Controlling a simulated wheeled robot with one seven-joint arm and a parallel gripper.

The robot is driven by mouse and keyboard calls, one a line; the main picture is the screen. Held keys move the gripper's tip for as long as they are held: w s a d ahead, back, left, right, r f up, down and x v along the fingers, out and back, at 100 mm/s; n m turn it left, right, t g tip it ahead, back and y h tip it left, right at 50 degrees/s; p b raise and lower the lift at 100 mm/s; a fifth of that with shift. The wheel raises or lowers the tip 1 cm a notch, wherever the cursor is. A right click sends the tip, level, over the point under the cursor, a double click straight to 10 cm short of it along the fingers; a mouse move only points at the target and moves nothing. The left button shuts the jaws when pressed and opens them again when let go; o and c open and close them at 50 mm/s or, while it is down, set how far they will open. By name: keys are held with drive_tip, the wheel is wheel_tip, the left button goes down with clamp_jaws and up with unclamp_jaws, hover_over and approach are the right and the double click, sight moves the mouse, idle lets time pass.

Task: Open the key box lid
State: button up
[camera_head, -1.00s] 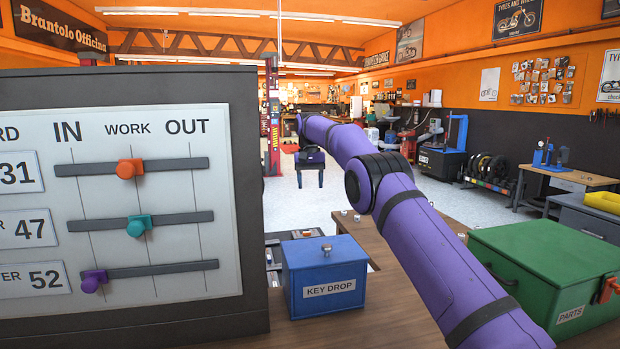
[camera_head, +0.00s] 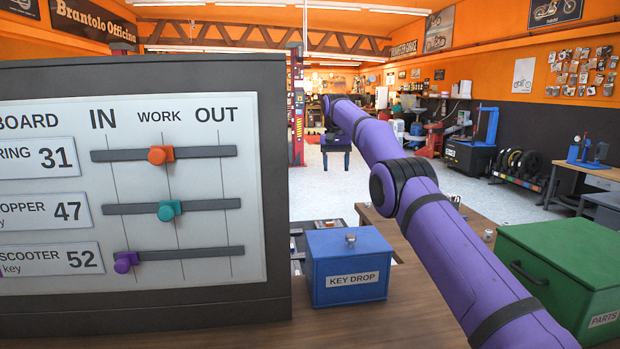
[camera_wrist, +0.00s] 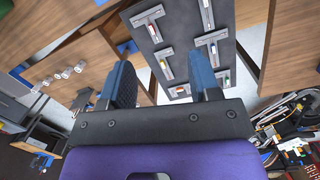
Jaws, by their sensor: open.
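The key box is a blue box labelled KEY DROP (camera_head: 350,281), standing on the wooden bench right of the grey board. Its lid (camera_head: 346,242) is shut and has a small metal knob (camera_head: 351,239) on top. My gripper (camera_head: 336,170) is raised beyond the box, in the air, with its fingers pointing down. In the wrist view my gripper (camera_wrist: 166,85) is open, with nothing between its fingers. The wrist view looks down on a dark panel with several small holders, and I cannot make out the key box there.
The grey board (camera_head: 275,190) with IN, WORK and OUT sliders stands close on the left. A green PARTS box (camera_head: 565,262) sits on the right. Small metal pieces (camera_wrist: 68,72) lie on the wooden surface. My arm spans the space between both boxes.

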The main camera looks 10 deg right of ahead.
drive_tip(key=s+d+r+t, duration=0.1)
drive_tip(key=s+d+r, duration=0.1)
drive_tip(key=s+r, duration=0.65)
drive_tip(key=s+d+r+t, duration=0.1)
drive_tip(key=s+d+r, duration=0.1)
drive_tip(key=s+r, duration=0.6)
drive_tip(key=s+d+r+n+t, duration=0.1)
drive_tip(key=s+r, duration=0.2)
drive_tip(key=s, duration=0.6)
drive_tip(key=s+d+f+t, duration=0.1)
drive_tip(key=s+f, duration=0.1)
drive_tip(key=s, duration=0.7)
drive_tip(key=s+d+f+t, duration=0.1)
drive_tip(key=s, duration=0.7)
drive_tip(key=s+f+n+t, duration=0.2)
drive_tip(key=s+f, duration=1.1)
drive_tip(key=s, duration=0.5)
drive_tip(key=w+a+r+m+g, duration=0.15)
drive_tip(key=w+r, duration=0.25)
drive_tip(key=w, duration=0.8)
drive_tip(key=m+g, duration=0.2)
drive_tip(key=g, duration=0.2)
hover_over(351, 236)
wheel_tip(351, 236, down, 12)
drive_tip(key=r, duration=0.1)
drive_tip(key=shift+n, duration=0.25)
wheel_tip(351, 236, down, 11)
drive_tip(key=shift+f, duration=0.1)
